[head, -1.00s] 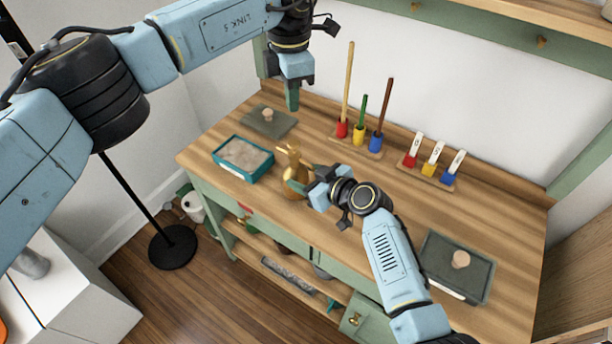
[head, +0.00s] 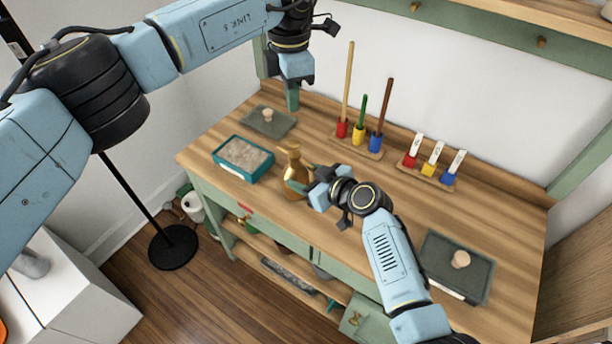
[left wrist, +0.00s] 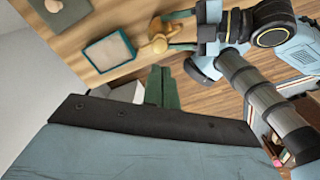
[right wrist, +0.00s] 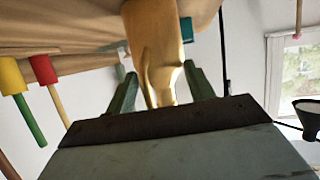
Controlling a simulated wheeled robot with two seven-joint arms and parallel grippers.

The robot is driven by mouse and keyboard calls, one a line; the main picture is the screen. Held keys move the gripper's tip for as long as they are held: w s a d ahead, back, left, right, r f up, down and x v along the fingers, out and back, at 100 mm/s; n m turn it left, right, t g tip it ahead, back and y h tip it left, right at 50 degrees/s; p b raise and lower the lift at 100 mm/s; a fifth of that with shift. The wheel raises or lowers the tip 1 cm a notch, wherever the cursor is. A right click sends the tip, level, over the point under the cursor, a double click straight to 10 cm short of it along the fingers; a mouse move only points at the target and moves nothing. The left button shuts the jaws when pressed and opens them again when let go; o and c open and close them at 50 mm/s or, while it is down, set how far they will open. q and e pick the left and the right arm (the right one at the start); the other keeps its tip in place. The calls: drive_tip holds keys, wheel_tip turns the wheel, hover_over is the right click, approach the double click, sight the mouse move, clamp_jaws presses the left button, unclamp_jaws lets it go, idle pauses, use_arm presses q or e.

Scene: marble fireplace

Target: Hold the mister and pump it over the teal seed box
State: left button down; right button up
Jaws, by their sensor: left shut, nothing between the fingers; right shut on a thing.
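The brass mister (head: 294,178) stands upright at the bench's front edge, just right of the teal seed box (head: 244,160). My right gripper (head: 296,186) is shut on the mister's body; the brass body (right wrist: 158,50) fills the space between its fingers in the right wrist view. My left gripper (head: 292,100) is shut and empty, pointing down above the back of the bench, higher than the mister. In the left wrist view its green fingers (left wrist: 162,88) are together, with the seed box (left wrist: 110,50) and mister (left wrist: 157,40) beyond. Soil fills the seed box.
A dark lid with a knob (head: 268,121) lies behind the seed box. Coloured holders with sticks (head: 360,138) and labelled tags (head: 432,165) stand along the back. A dark covered box (head: 456,266) sits at the right. Bench space between them is clear.

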sight(289, 144)
idle(0.4)
use_arm(q)
drive_tip(key=m+t+h, duration=0.1)
drive_tip(key=m+h, duration=0.1)
drive_tip(key=m+t+h, duration=0.2)
drive_tip(key=h, duration=0.1)
drive_tip(key=a+r+m+t+h, duration=0.1)
drive_tip(key=m+h, duration=0.1)
drive_tip(key=h, duration=0.1)
drive_tip(key=shift+s+r+t, duration=0.1)
drive_tip(key=shift+s+t, duration=0.15)
drive_tip(key=shift+t, duration=0.05)
drive_tip(key=shift+f, duration=4.45)
drive_tip(key=shift+f, duration=0.45)
